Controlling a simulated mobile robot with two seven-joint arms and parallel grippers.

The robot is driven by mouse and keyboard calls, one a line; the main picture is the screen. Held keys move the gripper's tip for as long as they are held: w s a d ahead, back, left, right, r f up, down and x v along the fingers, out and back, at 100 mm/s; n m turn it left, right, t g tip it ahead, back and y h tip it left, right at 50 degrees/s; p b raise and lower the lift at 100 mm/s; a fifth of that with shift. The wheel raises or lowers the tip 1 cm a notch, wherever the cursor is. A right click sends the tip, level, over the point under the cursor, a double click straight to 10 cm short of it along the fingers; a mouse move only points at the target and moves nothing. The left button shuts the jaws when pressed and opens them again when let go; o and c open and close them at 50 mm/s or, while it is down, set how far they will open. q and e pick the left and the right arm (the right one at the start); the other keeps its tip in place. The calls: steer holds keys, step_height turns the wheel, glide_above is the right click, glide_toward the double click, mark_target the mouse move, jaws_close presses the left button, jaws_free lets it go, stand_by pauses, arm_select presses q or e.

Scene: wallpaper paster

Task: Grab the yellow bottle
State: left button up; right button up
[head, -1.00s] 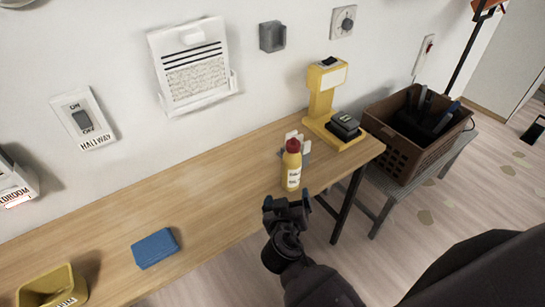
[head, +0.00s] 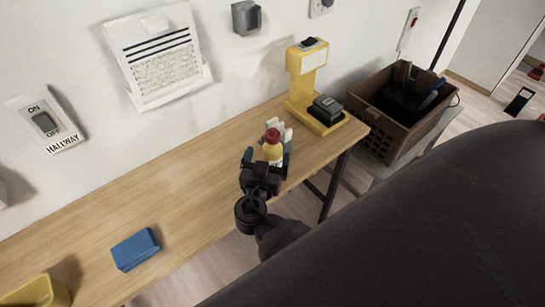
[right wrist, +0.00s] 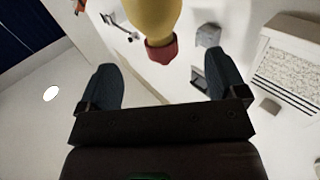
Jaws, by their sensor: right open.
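In the right wrist view the bottle (right wrist: 155,17) shows at the top, cap toward me, between the two open fingertips of the gripper (right wrist: 160,80). I cannot tell whether a finger touches it. My left gripper is not in view.
A white object (head: 279,129) stands just behind the bottle. A yellow stand (head: 308,85) with a black block is at the back right. A blue block (head: 135,250) and a yellow container (head: 38,292) are at the left. A brown crate (head: 395,122) stands right of the table.

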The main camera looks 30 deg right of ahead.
mark_target(271, 144)
steer(key=shift+w+d, duration=0.5)
steer(key=shift+w, duration=0.05)
steer(key=p+x, duration=0.2)
steer(key=x, duration=0.2)
steer(key=shift+w+d+f, duration=0.15)
steer(key=shift+d, duration=0.05)
steer(key=shift+w+d, duration=0.3)
steer(key=shift+c, duration=0.7)
steer(key=c, duration=1.4)
